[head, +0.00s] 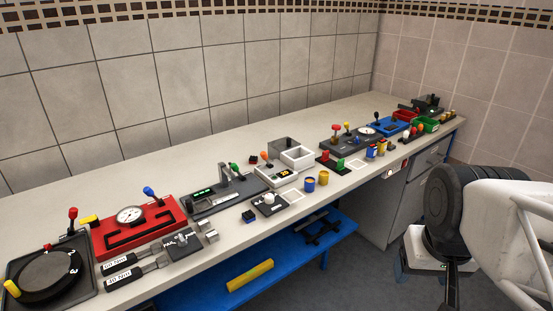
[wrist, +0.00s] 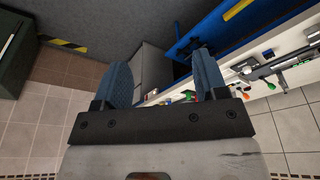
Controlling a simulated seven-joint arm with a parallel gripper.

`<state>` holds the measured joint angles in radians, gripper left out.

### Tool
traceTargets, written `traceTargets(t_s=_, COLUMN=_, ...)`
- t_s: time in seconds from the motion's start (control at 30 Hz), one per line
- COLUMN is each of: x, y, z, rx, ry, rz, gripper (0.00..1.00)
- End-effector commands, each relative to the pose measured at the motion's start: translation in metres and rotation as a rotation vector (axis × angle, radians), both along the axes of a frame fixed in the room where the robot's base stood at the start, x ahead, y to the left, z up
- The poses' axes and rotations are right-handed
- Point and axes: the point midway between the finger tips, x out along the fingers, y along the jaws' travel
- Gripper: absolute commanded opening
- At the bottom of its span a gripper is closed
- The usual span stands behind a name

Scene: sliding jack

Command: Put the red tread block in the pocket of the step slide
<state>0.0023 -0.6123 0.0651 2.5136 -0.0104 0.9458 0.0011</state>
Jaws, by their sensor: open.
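My gripper (wrist: 163,82) shows in the wrist view with its two blue-padded fingers wide apart and nothing between them. It is off the bench, over the floor side. In the head view, my arm is at the right, in front of the bench. A small red block (head: 325,154) stands on a low dark base near the middle of the bench; it may be the red tread block, but it is too small to be sure. I cannot tell which of the bench devices is the step slide, and its pocket cannot be made out.
A long pale bench (head: 235,140) runs along the tiled wall, crowded with devices. A red gauge panel (head: 165,232) and a black round dial (head: 47,272) are at the left. A blue lower shelf (head: 300,255) holds a yellow bar (head: 250,275). The bench's back strip is mostly clear.

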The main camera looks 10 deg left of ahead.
Motion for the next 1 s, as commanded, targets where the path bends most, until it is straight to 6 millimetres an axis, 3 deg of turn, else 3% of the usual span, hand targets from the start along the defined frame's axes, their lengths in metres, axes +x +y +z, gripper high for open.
traceTargets(t_s=0.27, x=0.045, y=0.008, z=0.023, rx=-0.013, ry=0.015, rz=0.083, gripper=0.66)
traceTargets(t_s=1.0, x=0.205, y=0.052, z=0.077, rx=-0.057, ry=0.056, rz=0.374, gripper=0.66)
